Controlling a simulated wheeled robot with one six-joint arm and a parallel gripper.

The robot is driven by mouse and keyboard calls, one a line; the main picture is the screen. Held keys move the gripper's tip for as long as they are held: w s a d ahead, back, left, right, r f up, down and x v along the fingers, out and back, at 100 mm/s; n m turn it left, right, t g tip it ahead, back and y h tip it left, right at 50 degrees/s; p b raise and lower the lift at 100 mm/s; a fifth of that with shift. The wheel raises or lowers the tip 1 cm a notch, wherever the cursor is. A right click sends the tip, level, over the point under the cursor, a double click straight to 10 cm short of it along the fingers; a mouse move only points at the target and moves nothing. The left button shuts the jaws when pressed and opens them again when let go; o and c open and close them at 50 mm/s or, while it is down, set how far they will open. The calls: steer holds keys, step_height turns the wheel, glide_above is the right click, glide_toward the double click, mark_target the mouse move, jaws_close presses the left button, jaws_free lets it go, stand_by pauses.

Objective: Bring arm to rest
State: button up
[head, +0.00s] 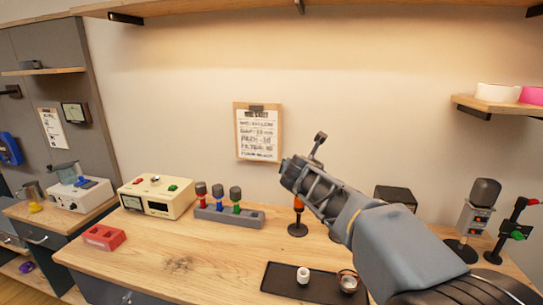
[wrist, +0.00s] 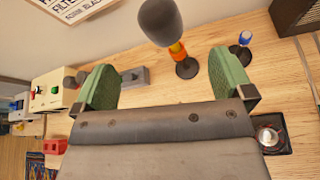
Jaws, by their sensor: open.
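My arm reaches from the lower right of the head view up and left over the workbench (head: 170,255). My gripper (head: 290,172) is at its end, raised above the bench in front of the wall. In the wrist view my gripper (wrist: 165,80) shows two green finger pads spread wide apart with nothing between them. A dark-headed stand with an orange stem (wrist: 177,50) stands beyond the fingers, apart from them. In the head view my arm partly hides this stand (head: 298,215).
A rack with red, blue and green plugs (head: 230,217), a cream meter box (head: 157,196) and a red block (head: 104,237) stand left of my arm. A black tray (head: 276,279) holds a white cup and a jar below it. More stands (head: 478,215) are at right. Shelves (head: 497,105) overhang.

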steer(key=s+d+f+m+g, duration=0.2)
steer(key=s+f+m+g, duration=0.3)
steer(key=s+f+m, duration=0.75)
steer(key=s+f+m+g+y, duration=0.1)
steer(key=s+f+m+g, duration=0.1)
steer(key=s+m, duration=0.6)
steer(key=s+f+m+g+y, duration=0.2)
steer(key=s+f+m, duration=0.1)
steer(key=s+m, duration=0.5)
steer(key=shift+d+f+m, duration=0.15)
steer(key=shift+d+m, duration=0.05)
steer(key=shift+m, duration=0.85)
